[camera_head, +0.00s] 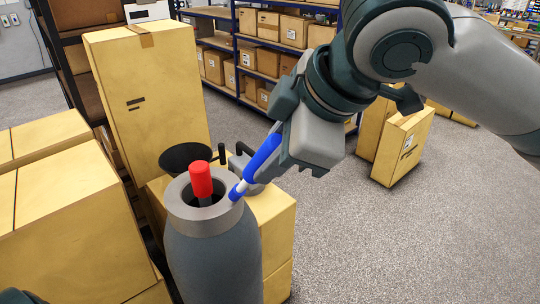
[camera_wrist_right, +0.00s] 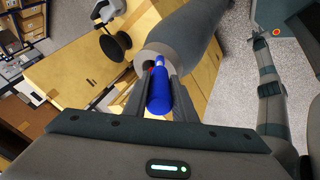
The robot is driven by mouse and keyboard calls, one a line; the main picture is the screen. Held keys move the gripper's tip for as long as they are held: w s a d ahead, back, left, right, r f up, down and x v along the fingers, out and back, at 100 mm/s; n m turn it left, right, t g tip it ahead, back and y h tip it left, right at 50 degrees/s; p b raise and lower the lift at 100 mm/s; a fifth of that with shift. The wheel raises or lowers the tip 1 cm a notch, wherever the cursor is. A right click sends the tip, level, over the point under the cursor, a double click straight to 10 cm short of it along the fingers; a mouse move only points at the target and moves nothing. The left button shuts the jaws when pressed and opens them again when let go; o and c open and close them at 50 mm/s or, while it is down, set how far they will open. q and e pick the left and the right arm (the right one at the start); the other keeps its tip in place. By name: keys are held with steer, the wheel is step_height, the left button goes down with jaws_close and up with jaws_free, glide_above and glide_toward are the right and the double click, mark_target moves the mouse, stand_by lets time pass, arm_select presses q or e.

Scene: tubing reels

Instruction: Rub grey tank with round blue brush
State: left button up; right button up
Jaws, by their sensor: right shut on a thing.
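The grey tank (camera_head: 214,262) stands upright at the lower middle of the head view, with a paler collar around its open mouth. It also shows in the wrist view (camera_wrist_right: 192,32). My right gripper (camera_head: 268,150) is shut on the blue brush (camera_head: 264,154), which has a blue handle and a pale band. The brush slants down to the tank's collar, its lower end at the right side of the rim. I cannot tell whether it touches. The wrist view shows the handle (camera_wrist_right: 159,95) between the two fingers. My left gripper is not in view.
A red-topped tool (camera_head: 201,180) stands in the tank's mouth. A black funnel-like piece (camera_head: 186,156) and a grey fitting (camera_head: 243,166) are behind it. Cardboard boxes (camera_head: 150,95) crowd the left, and one lies under the fitting. Open floor (camera_head: 350,230) is at right.

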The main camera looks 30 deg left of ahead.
steer(key=shift+r+p, duration=2.35)
steer(key=shift+r, duration=0.5)
steer(key=shift+r, duration=0.1)
steer(key=shift+r+p, duration=0.65)
steer(key=shift+p, duration=0.05)
steer(key=shift+r, duration=0.75)
